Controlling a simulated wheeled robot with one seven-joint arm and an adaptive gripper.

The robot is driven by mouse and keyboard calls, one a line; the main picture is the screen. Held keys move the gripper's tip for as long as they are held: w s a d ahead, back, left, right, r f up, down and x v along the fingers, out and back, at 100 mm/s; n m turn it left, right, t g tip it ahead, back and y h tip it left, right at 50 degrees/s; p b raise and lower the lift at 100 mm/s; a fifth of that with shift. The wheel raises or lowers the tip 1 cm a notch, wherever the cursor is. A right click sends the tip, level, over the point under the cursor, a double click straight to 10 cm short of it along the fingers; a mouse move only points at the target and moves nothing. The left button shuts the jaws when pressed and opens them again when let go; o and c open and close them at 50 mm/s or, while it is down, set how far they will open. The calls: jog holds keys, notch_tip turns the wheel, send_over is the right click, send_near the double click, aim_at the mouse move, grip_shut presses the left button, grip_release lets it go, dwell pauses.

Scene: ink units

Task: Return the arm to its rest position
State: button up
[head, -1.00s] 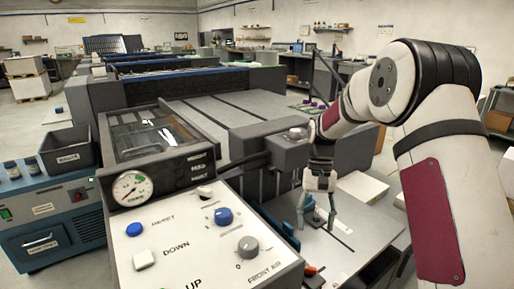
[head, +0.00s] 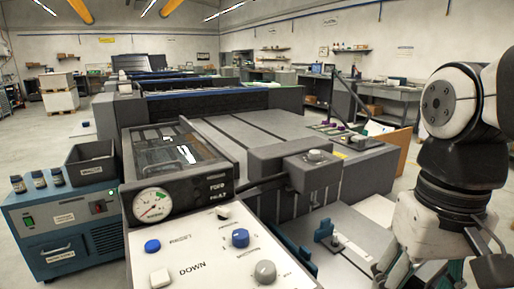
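My gripper (head: 440,272) hangs at the right edge of the head view, below my bent arm. Its two finger linkages stand apart, and the lower ends are cut off by the bottom edge. I see nothing held between the parts that show. It is to the right of the press's feed end, in front of the grey side surface (head: 352,248). The arm is folded in close on the right, and part of it is out of the picture.
The control panel (head: 195,262) with knobs and a gauge (head: 152,205) is at the front. A grey block with a knob (head: 300,168) juts out left of my gripper. A blue unit (head: 70,228) carries a dark bin (head: 92,165). Open floor (head: 45,130) lies at far left.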

jog(key=s+f+t, duration=0.1)
jog(key=s+f, duration=0.2)
jog(key=s, duration=0.6)
notch_tip(320, 180, up, 18)
jog(key=t+p, duration=0.3)
jog(key=p, duration=1.3)
jog(key=shift+w+r+n, duration=0.15)
jog(key=shift+n, duration=0.25)
jog(key=shift+a, duration=0.1)
jog(key=shift+c, duration=0.6)
